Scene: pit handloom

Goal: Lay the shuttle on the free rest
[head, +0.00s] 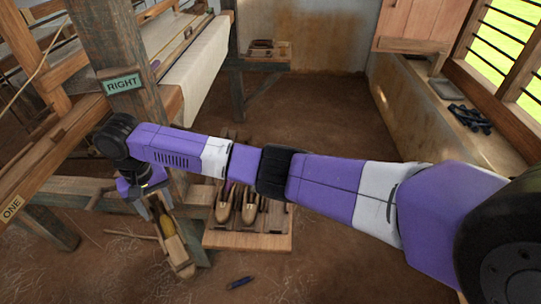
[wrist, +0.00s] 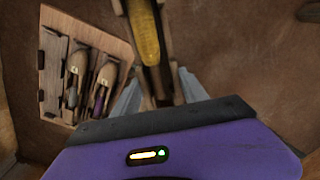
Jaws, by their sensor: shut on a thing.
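My gripper (head: 152,203) reaches down at the left of the head view, shut on a wooden boat shuttle (head: 182,262) with a yellow yarn pirn. The shuttle also shows in the wrist view (wrist: 145,35), between the fingers (wrist: 152,100). It hangs beside the low wooden rack (head: 240,242), apart from it. The rack also shows in the wrist view (wrist: 95,28). Two shuttles lie side by side on it, one with grey yarn (wrist: 72,95) and one with purple (wrist: 100,95). The rest at the left in the wrist view (wrist: 48,98) looks empty.
The loom post with a green RIGHT sign (head: 122,84) and a low beam (head: 75,186) stand close to my gripper. A small dark blue object (head: 240,282) lies on the floor. A bench (head: 262,64) stands behind. The floor to the right is mostly clear.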

